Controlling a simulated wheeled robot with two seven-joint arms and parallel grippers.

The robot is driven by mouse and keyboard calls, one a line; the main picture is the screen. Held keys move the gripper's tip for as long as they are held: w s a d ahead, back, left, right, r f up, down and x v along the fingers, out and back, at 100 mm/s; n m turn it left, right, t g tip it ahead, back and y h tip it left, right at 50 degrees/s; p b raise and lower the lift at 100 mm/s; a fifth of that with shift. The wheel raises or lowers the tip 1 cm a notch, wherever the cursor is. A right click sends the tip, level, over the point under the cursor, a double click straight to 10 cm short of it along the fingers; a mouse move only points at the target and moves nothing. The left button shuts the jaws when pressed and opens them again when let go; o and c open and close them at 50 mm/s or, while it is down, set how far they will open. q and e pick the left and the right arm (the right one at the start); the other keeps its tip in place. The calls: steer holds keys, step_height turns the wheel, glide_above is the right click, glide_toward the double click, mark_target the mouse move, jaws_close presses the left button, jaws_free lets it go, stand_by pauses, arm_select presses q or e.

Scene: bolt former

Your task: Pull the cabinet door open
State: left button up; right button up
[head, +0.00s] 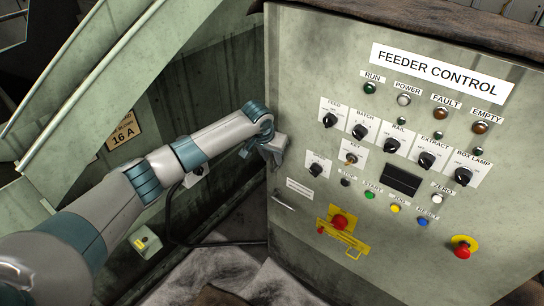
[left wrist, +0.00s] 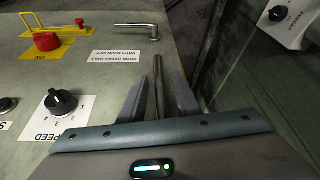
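The cabinet door (head: 320,80) is the pale green front panel marked FEEDER CONTROL, and it looks closed. My left gripper (head: 275,148) is at the door's left edge, at mid height. In the left wrist view its two fingers (left wrist: 158,97) stand apart on either side of an upright metal bar (left wrist: 158,72), with gaps seeming to show beside it. The bar is hidden behind the gripper in the head view. A bent lever handle (head: 283,202) sits lower on the door; it also shows in the left wrist view (left wrist: 138,26). My right gripper is out of view.
A red switch (head: 340,222) on a yellow plate and a red stop button (head: 462,250) stick out low on the door. Several knobs and lamps fill its middle. A sloping green machine frame (head: 110,70) stands at left, behind my arm.

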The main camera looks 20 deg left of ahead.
arm_select(q)
jaws_close()
